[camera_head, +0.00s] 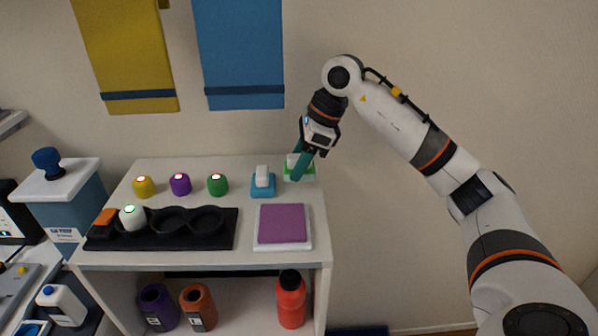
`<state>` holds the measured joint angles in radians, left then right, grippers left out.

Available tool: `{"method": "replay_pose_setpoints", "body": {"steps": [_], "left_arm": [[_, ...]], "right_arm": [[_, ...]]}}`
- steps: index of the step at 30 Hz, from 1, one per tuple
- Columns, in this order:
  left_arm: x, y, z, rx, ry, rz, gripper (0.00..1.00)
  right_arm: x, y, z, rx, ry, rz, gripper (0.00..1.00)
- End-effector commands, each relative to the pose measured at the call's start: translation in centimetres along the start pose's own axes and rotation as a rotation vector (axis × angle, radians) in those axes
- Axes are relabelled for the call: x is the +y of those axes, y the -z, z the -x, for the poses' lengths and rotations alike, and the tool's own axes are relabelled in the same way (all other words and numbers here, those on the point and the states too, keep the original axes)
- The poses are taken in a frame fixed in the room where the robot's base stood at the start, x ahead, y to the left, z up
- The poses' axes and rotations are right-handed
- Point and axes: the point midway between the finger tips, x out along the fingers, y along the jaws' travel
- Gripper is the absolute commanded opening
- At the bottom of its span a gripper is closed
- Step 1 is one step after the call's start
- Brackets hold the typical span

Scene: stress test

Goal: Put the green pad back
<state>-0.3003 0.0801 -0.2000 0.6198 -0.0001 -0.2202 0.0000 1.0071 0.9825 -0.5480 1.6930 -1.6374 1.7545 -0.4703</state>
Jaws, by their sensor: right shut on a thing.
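The green pad (309,174) has a light green base and a white grip on top. It is at the back right corner of the white cabinet top, right of a blue pad (263,187) with a white grip. My right gripper (298,169) reaches down from above and is shut on the green pad's white grip. Its teal fingers hide part of the pad. I cannot tell whether the pad touches the surface or is just above it. My left gripper is not in view.
In front lie a purple square on a white tray (282,247) and a black holder (158,242) with round wells, a white knob and an orange block. Yellow, purple and green (217,187) knobs stand behind it. Bottles, one red (290,302), stand on the shelf below.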

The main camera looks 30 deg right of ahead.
Motion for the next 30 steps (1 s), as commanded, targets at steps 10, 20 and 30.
{"method": "replay_pose_setpoints", "body": {"steps": [10,20,30], "left_arm": [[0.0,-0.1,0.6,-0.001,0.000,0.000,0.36],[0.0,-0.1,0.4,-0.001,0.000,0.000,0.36],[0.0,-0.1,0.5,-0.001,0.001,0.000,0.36]], "right_arm": [[-0.1,-1.4,-3.0,-0.001,0.000,0.001,0.23],[-0.1,-1.4,-3.2,-0.001,0.001,0.001,0.54],[-0.1,-1.4,-3.1,-0.001,0.001,0.001,0.66]]}}
